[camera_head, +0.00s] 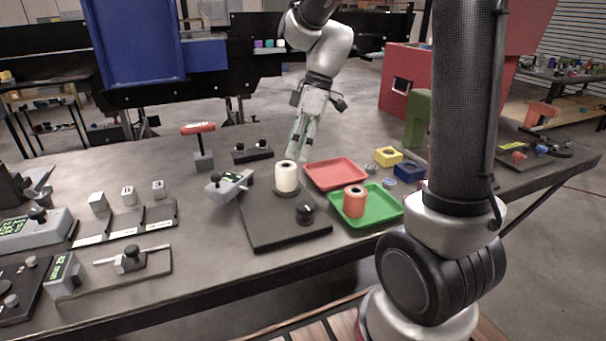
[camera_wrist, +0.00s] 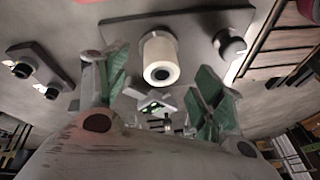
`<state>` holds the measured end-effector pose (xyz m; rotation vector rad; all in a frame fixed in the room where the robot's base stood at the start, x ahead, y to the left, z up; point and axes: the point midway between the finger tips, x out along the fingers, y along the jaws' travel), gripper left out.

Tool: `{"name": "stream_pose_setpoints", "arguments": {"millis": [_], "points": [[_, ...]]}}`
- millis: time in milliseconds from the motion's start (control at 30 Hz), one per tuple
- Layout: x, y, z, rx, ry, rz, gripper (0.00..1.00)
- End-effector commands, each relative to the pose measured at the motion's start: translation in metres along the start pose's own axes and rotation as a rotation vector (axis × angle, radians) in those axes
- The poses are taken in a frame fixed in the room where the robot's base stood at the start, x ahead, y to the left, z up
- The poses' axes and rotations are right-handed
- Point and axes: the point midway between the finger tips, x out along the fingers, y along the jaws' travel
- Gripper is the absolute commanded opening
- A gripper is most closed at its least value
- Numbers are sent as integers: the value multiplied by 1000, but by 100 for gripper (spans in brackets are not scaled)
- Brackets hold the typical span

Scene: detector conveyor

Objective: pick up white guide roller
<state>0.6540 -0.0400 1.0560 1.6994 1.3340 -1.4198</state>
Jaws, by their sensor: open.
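The white guide roller (camera_head: 286,177) stands upright on a dark base plate (camera_head: 270,231) in the head view. In the wrist view, the white guide roller (camera_wrist: 158,52) shows its round end with a dark centre hole, between and beyond my fingers. My gripper (camera_head: 298,150) points down close behind the roller in the head view. In the wrist view, my gripper (camera_wrist: 163,88) has its two green-padded fingers spread apart with nothing held. I cannot tell the exact gap between fingers and roller.
A black knob (camera_head: 305,213) shares the base plate. A grey device (camera_head: 229,185) stands close left. A red tray (camera_head: 336,174) and a green tray (camera_head: 384,214) with an orange roller (camera_head: 354,202) lie right. A red-handled tool (camera_head: 203,153) stands behind left.

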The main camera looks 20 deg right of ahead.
Motion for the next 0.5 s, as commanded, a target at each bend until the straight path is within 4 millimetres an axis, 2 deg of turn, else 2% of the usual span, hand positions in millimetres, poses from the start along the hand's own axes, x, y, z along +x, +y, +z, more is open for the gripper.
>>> {"name": "stream_pose_setpoints", "arguments": {"millis": [100, 200, 333, 500], "points": [[-9, 2, -16, -264, 45, 11, 68], [-8, -1, -17, -406, 52, 6, 68], [-4, -2, -17, -488, 51, 5, 68], [16, -3, -17, -496, 50, 3, 68]]}}
